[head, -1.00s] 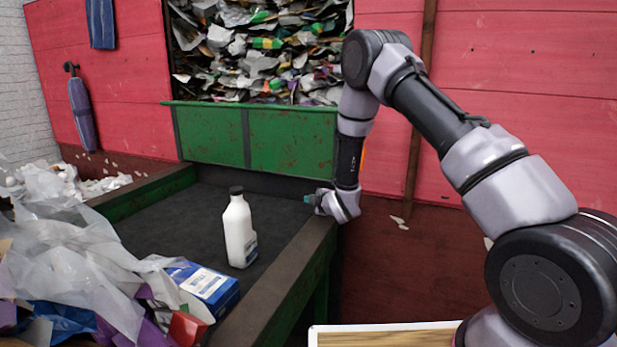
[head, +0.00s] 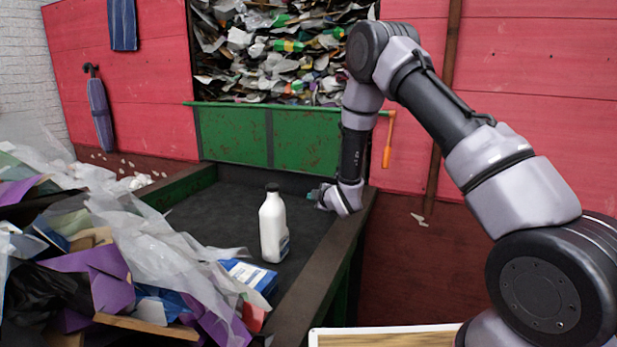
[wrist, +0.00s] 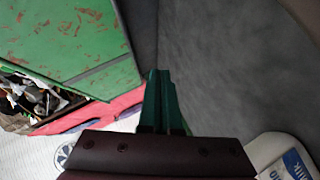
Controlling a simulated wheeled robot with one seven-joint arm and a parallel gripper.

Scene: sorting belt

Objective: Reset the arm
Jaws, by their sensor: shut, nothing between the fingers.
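My arm reaches in from the right in the head view, bent down at the elbow. My gripper (head: 315,195) hangs low over the far right part of the dark belt, close to its right edge. In the wrist view its green fingers (wrist: 161,95) are together with nothing between them. A white bottle (head: 271,228) with a dark cap stands upright on the belt, nearer than my gripper and apart from it. Part of a white labelled bottle (wrist: 290,160) also shows at the lower right of the wrist view.
A blue and white box (head: 250,277) lies by the belt's near left, partly under clear plastic. A mixed waste heap (head: 100,270) fills the left. A green panel (head: 235,135) closes the belt's far end. An orange handle (head: 388,145) hangs on the red wall.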

